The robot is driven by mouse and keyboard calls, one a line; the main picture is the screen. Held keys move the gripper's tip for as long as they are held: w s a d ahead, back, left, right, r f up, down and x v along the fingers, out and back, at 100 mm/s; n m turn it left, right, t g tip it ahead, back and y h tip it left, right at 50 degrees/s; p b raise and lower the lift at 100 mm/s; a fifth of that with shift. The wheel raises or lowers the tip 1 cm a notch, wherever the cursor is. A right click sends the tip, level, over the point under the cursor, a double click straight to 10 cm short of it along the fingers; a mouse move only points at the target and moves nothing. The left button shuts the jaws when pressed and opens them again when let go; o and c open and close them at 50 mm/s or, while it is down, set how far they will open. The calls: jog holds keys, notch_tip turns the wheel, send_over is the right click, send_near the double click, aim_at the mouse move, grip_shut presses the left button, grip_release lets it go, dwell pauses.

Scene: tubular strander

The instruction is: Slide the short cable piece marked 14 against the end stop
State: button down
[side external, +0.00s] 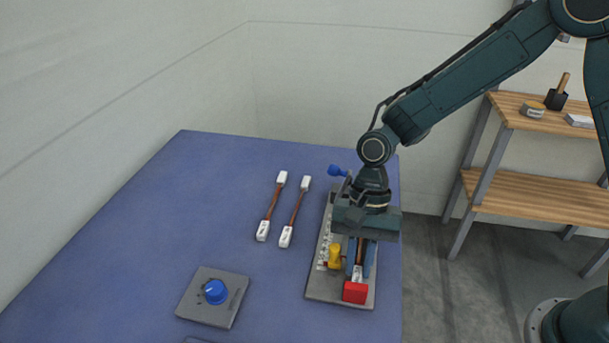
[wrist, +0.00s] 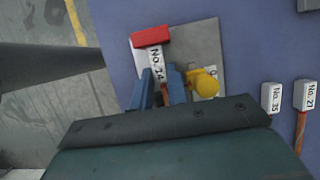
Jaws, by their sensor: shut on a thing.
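The short cable piece marked 14 (wrist: 156,64) lies on a grey fixture plate (side external: 325,289), its white labelled end toward the red end stop (side external: 355,292). The stop also shows in the wrist view (wrist: 150,36). The white end looks touching or very close to the stop; I cannot tell if a small gap is left. My gripper (side external: 360,241) points down over the plate and is shut on the cable piece, behind its white end. My gripper's body hides the piece's far end. Blue upright parts (wrist: 147,90) flank the piece.
A yellow knob (side external: 335,257) stands on the plate beside the piece. Two longer cables, No. 35 (wrist: 271,98) and No. 21 (wrist: 305,96), lie left of the plate in the side view. A blue dial (side external: 215,291) sits on a grey box.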

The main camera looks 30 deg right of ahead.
aim_at(360, 248)
jog(key=shift+s+a, duration=0.3)
jog(key=c, duration=1.3)
grip_release()
jog(key=shift+w+r, duration=0.1)
jog(key=shift+w, duration=0.05)
jog(key=shift+w+d+r, duration=0.15)
jog(key=shift+w+r, duration=0.05)
jog(key=shift+r, duration=0.25)
jog(key=v, duration=1.2)
jog(key=shift+d+r, duration=0.15)
jog(key=shift+r, duration=0.15)
jog(key=shift+s, duration=0.15)
jog(key=c, duration=0.3)
